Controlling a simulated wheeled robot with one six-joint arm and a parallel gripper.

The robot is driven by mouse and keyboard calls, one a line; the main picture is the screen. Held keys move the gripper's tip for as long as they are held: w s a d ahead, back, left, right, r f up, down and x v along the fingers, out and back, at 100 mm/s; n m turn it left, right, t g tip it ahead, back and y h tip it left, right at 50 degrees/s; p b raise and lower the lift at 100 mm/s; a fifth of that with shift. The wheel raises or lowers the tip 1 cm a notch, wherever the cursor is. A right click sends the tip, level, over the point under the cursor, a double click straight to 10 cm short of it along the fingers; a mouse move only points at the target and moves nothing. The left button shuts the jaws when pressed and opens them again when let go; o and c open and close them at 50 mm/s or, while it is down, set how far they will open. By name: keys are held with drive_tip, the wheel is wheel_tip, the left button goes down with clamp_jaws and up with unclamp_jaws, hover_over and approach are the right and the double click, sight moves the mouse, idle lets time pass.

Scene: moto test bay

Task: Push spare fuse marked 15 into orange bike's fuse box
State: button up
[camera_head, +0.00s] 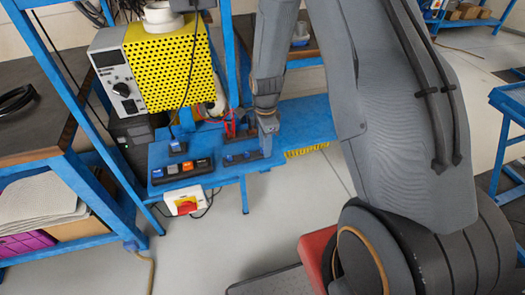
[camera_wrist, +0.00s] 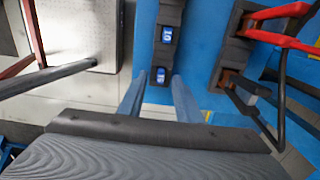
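In the wrist view, a black holder strip (camera_wrist: 152,97) on the blue bench carries small blue fuses with white numbers. The nearer fuse (camera_wrist: 161,75) may read 15; a farther fuse (camera_wrist: 167,35) may read 10, but both prints are small. My gripper (camera_wrist: 158,80) is open, with its two fingers apart on either side of the strip's near end. I see no grip on a fuse, and cannot tell the height gap. In the head view my gripper (camera_head: 267,147) is at the right end of this strip (camera_head: 243,158). I cannot identify the orange bike or its fuse box.
Another black strip (camera_head: 182,171) with several coloured blocks lies front left on the bench, with a single blue-topped block (camera_head: 178,147) behind it. A yellow perforated box (camera_head: 170,70) stands behind.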

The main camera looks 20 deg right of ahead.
drive_tip(key=shift+c, duration=0.4)
clamp_jaws()
drive_tip(key=shift+r, duration=0.15)
wheel_tip(320, 180, up, 10)
drive_tip(key=b, duration=0.2)
drive_tip(key=shift+b, duration=0.3)
idle(0.3)
